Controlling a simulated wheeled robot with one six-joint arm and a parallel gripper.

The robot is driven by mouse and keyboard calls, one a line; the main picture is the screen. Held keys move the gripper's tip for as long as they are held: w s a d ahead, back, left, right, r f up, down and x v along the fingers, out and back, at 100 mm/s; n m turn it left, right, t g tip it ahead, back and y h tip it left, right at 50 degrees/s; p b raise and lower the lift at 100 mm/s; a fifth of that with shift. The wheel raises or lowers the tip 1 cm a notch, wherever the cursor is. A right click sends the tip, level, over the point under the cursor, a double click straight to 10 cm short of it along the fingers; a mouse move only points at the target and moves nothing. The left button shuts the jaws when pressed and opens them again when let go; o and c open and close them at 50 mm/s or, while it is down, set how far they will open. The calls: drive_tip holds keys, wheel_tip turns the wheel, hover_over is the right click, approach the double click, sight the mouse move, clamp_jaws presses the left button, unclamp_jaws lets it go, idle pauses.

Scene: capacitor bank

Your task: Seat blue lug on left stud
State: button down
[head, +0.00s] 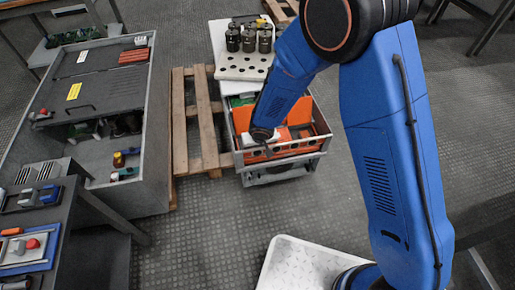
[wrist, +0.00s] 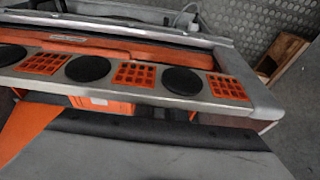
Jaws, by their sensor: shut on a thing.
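My gripper (head: 263,138) is at the end of my blue arm, low over the front left of an orange-and-grey unit (head: 302,147). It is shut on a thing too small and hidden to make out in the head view. I cannot pick out the blue lug or the left stud in either view. In the wrist view the unit's grey front rail (wrist: 200,101) crosses the picture, with round black discs (wrist: 88,68) and orange grids (wrist: 135,75) along it. Whether the held thing touches the unit cannot be told.
Several dark cylinders (head: 249,40) stand behind a white perforated tray (head: 243,70) beyond the unit. A wooden pallet (head: 179,130) lies left of it. A grey cabinet (head: 150,150) and a dark tool bench (head: 85,215) fill the left. Floor is open in front of the unit.

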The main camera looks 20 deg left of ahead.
idle(0.6)
drive_tip(key=c, duration=1.8)
unclamp_jaws()
drive_tip(key=shift+o, duration=0.2)
drive_tip(key=v, duration=1.7)
drive_tip(key=shift+s+d+r, duration=0.1)
drive_tip(key=shift+s, duration=0.05)
